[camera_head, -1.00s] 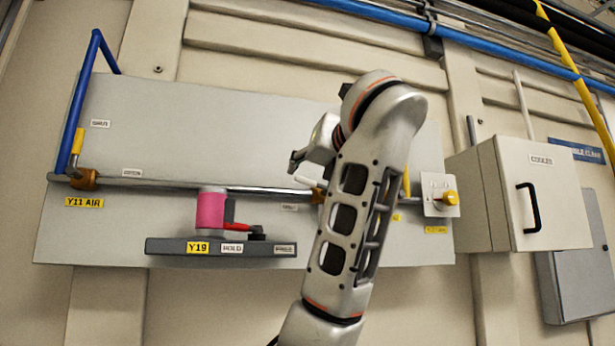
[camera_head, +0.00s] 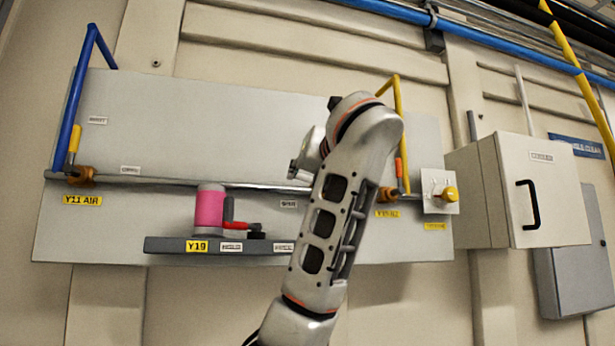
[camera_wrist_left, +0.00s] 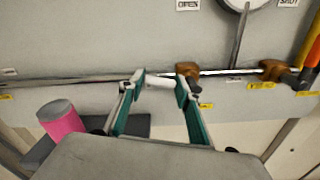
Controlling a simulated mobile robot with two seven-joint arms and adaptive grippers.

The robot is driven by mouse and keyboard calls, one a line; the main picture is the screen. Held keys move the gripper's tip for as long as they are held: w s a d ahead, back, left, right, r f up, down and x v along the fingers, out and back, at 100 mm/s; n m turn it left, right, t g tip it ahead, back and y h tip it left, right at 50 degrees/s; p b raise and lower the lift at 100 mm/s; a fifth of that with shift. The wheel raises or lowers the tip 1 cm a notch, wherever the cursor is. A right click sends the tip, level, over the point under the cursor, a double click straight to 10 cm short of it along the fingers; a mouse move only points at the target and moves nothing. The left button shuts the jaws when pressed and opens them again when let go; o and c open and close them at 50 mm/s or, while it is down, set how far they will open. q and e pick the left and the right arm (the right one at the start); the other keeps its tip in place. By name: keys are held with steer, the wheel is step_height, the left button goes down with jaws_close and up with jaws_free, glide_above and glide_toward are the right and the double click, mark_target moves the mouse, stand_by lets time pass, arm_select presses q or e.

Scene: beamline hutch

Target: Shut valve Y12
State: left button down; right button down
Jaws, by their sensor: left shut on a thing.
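In the left wrist view a pale lever (camera_wrist_left: 160,80) lies roughly along the pipe, beside a brown-orange valve body (camera_wrist_left: 188,70). A small yellow tag (camera_wrist_left: 206,106) below this valve is too blurred to read as Y12. My left gripper (camera_wrist_left: 160,87), with green-padded fingers, is shut on the lever. In the head view my left gripper (camera_head: 304,166) is in front of the panel's middle, and my arm hides this valve. The right gripper is not in view.
Valve Y11 AIR (camera_head: 82,176) is at the panel's left; another valve (camera_head: 387,195) with a yellow pipe is at right. A pink cylinder (camera_head: 209,211) and a red-handled item stand on a grey shelf (camera_head: 170,245) marked Y19. A cabinet (camera_head: 540,190) stands right.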

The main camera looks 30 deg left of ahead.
arm_select(q)
steer(key=shift+f+n+b, duration=0.5)
steer(key=shift+n+b, duration=0.1)
steer(key=shift+b, duration=0.15)
steer(key=shift+a+f+n+b, duration=0.1)
steer(key=shift+f+n+b, duration=0.1)
steer(key=shift+n, duration=0.3)
steer(key=shift+f+n+b, duration=0.1)
steer(key=shift+n+b, duration=0.1)
steer(key=shift+n, duration=0.3)
steer(key=shift+s, duration=0.1)
steer(key=c, duration=1.4)
jaws_free()
steer(key=shift+v, duration=3.8)
